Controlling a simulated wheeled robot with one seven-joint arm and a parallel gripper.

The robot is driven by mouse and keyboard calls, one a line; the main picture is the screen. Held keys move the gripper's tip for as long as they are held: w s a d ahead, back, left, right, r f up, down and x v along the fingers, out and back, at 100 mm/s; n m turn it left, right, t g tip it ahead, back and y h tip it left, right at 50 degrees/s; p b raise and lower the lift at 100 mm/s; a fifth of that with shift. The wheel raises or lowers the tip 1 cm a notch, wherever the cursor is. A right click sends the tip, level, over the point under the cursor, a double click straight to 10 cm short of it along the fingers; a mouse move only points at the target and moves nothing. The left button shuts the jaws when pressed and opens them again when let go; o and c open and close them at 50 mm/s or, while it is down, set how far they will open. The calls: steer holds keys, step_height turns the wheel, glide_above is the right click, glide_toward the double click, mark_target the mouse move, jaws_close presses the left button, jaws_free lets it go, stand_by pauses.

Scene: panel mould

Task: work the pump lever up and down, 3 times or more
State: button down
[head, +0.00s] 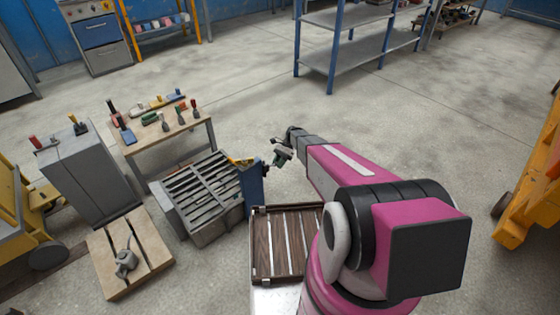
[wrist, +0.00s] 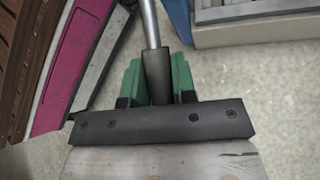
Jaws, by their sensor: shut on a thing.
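The pump lever (wrist: 149,25) is a thin grey rod with a dark grip (wrist: 156,70) at its end, seen in the wrist view. My gripper (wrist: 157,78) has green fingers, one on each side of the dark grip, and is shut on it. In the head view my gripper (head: 283,152) is just right of a blue upright housing (head: 251,187), which appears to be the pump body. A blue edge (wrist: 181,18) also shows at the top of the wrist view. The lever's pivot is not clearly visible, and its angle is hard to tell.
A grey slotted rack (head: 205,232) stands left of the blue housing. A brown slatted panel (head: 268,245) lies close beside my base. A workbench with tools (head: 140,143) and a grey cabinet (head: 88,178) stand farther left. The floor (head: 240,110) beyond is clear.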

steer(key=shift+s+a+f+g+y, duration=0.15)
steer(key=shift+a+f+g+y, duration=0.1)
steer(key=shift+f+g+y, duration=0.45)
steer(key=shift+f, duration=0.1)
steer(key=c, duration=0.9)
jaws_free()
steer(key=v, duration=1)
steer(key=shift+d, duration=0.2)
